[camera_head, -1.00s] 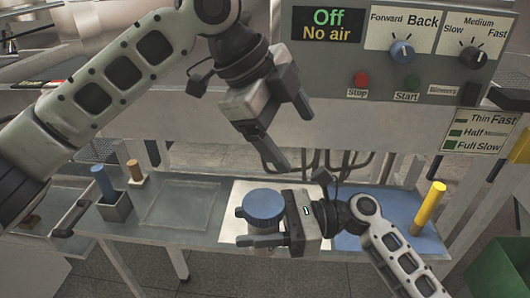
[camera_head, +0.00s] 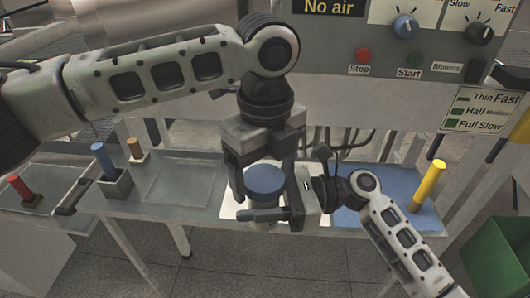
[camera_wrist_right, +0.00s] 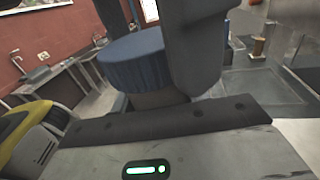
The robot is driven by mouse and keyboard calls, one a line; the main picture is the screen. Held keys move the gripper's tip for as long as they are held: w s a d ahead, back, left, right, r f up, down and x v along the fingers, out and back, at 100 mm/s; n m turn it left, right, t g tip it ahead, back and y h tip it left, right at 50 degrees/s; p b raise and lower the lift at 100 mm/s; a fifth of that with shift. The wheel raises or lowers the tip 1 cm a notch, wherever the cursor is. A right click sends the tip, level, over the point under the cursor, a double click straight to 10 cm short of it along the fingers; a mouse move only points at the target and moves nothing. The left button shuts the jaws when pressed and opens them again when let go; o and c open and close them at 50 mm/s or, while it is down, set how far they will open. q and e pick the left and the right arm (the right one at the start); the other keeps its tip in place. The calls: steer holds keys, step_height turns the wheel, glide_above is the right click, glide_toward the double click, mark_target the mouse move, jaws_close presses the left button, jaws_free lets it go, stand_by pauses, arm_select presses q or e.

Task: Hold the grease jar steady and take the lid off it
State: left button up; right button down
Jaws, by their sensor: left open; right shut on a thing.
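The grease jar (camera_head: 262,200) stands on a white patch of the bench, with its blue lid (camera_head: 265,179) on top. The lid also shows in the right wrist view (camera_wrist_right: 135,62), its ribbed edge facing me. My right gripper (camera_head: 262,214) comes in from the right and is shut on the jar body below the lid. My left gripper (camera_head: 264,185) points down from above, open, its fingers at either side of the lid. I cannot tell whether they touch it. Part of the jar body is hidden behind the right gripper's finger.
A control panel (camera_head: 420,50) with knobs and buttons stands behind. A yellow cylinder (camera_head: 428,185) is at the bench's right. A blue peg (camera_head: 103,160) in a grey holder and a red peg (camera_head: 22,188) are at left. A green bin (camera_head: 500,250) is at lower right.

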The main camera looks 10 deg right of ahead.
arm_select(q)
steer(key=shift+f, duration=0.2)
steer(key=c, duration=1.1)
steer(key=n, duration=0.5)
steer(key=shift+d, duration=0.1)
steer(key=n, duration=0.5)
steer(key=shift+w, duration=0.1)
steer(key=n, duration=0.5)
steer(key=shift+r, duration=0.1)
steer(key=n, duration=0.4)
steer(key=shift+w+n, duration=0.1)
steer(key=shift+n, duration=0.2)
steer(key=shift+r, duration=0.15)
